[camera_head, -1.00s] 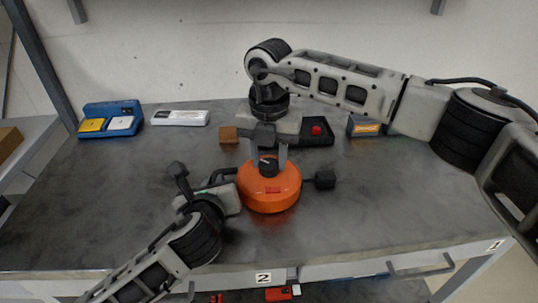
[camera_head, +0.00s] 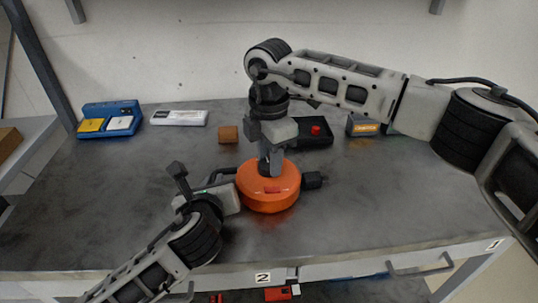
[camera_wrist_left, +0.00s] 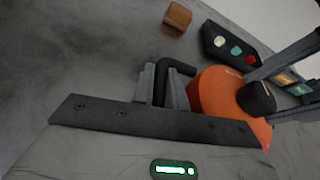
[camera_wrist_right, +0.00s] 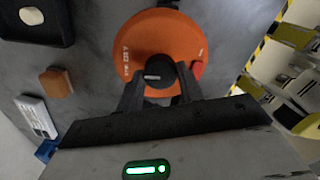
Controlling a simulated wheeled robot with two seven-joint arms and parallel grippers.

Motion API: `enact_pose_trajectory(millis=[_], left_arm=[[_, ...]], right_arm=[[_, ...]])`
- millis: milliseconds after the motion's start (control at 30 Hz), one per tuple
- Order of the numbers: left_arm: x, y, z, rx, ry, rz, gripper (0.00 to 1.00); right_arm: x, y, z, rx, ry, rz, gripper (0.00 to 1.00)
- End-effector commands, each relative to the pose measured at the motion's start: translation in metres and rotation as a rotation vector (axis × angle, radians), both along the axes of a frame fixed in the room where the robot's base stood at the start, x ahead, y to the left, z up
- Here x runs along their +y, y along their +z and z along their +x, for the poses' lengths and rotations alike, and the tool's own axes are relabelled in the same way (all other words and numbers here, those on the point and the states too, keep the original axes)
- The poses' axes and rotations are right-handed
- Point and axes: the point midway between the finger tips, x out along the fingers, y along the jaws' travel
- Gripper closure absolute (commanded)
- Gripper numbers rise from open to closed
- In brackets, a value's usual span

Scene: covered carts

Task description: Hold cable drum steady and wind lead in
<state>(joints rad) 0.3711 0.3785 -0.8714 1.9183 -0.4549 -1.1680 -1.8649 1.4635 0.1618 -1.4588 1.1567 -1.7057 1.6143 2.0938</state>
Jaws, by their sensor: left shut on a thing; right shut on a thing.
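The orange cable drum (camera_head: 268,194) lies flat on the grey table near its front middle. My left gripper (camera_head: 228,180) is shut on the black handle (camera_wrist_left: 178,70) on the drum's left side. My right gripper (camera_head: 271,165) comes from above and is shut on the black knob (camera_wrist_right: 158,76) at the drum's top; its fingers stand either side of the knob in the right wrist view. A black block (camera_head: 313,180), seemingly the lead's end, sits close to the drum's right side. Any lead inside the drum is hidden.
A brown block (camera_head: 228,134) and a black tray (camera_head: 314,141) with a red button stand behind the drum. A blue box (camera_head: 110,118), a white box (camera_head: 179,118) and a grey-orange box (camera_head: 363,125) are further back. The table's left and right are clear.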

Motion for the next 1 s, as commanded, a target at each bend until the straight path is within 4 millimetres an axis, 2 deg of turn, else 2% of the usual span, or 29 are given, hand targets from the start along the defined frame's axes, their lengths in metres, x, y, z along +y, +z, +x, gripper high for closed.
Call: enact_pose_trajectory(millis=[300,800,833,867,900,1000], left_arm=[[0.0004,-0.0010,-0.0004,0.003,0.001,0.001,1.00],[0.0005,-0.0012,-0.0004,0.004,0.002,0.002,1.00],[0.0006,-0.0012,-0.0004,0.004,0.002,0.002,1.00],[0.0006,-0.0012,-0.0004,0.004,0.002,0.002,1.00],[0.0006,-0.0012,-0.0004,0.004,0.002,0.002,1.00],[0.0006,-0.0011,-0.0003,0.004,0.002,0.002,1.00]], right_arm=[[-0.0009,0.0018,0.0012,-0.004,-0.106,0.001,0.86],[-0.0009,0.0018,0.0013,-0.004,-0.122,0.001,0.86],[-0.0009,0.0018,0.0013,-0.004,-0.122,0.001,0.55],[-0.0009,0.0018,0.0012,-0.004,-0.121,0.001,0.47],[-0.0008,0.0016,0.0011,-0.004,-0.121,0.001,0.41],[-0.0007,0.0011,0.0007,-0.002,-0.120,0.001,0.41]])
